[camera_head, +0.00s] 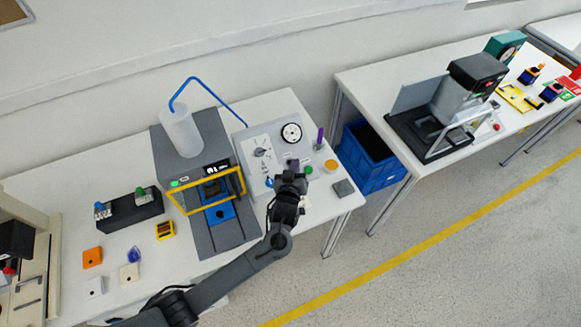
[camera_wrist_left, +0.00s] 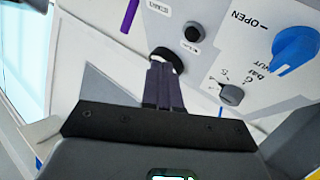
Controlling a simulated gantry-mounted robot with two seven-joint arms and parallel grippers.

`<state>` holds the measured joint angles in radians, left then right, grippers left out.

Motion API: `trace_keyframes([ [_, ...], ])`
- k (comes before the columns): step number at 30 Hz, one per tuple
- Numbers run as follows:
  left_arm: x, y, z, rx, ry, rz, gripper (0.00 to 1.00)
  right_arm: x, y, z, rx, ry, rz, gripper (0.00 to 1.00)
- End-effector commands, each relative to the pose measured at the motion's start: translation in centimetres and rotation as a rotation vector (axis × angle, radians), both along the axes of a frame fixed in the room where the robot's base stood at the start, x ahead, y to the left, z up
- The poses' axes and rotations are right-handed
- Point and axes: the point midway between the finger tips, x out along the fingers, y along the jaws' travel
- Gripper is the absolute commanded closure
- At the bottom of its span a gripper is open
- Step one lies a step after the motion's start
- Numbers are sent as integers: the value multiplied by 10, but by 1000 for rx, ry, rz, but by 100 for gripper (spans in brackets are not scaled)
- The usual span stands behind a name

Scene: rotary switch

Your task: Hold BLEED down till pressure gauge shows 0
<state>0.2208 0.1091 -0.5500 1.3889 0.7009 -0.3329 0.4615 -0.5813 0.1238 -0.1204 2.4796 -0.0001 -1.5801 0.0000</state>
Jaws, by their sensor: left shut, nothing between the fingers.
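A grey panel (camera_head: 257,137) stands on the left table and carries a round white pressure gauge (camera_head: 291,132); its reading is too small to make out. My left gripper (camera_head: 294,170) is shut and empty, over the right part of the panel. In the left wrist view its closed fingertips (camera_wrist_left: 163,70) overlap a dark round part with a white rim (camera_wrist_left: 168,56). I cannot tell whether they touch or press it. A small black button (camera_wrist_left: 193,33) sits beside it under a label. I cannot read a BLEED label. My right gripper is not in view.
A blue knob (camera_wrist_left: 295,48) marked OPEN and a grey knob (camera_wrist_left: 231,95) are on the panel. A purple upright item (camera_head: 320,138) stands at its right. A machine with a yellow frame (camera_head: 207,191) is to the left. A blue crate (camera_head: 369,158) stands between the tables.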

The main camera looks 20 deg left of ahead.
Motion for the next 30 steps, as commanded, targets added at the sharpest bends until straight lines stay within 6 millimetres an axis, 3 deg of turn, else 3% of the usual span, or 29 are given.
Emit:
trace_keyframes([
  [1,3,3,-9,0,-1,0,100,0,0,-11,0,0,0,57],
  [9,12,13,-22,-1,0,1,100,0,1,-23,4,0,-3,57],
  [30,14,14,-22,-1,0,0,100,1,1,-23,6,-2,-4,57],
])
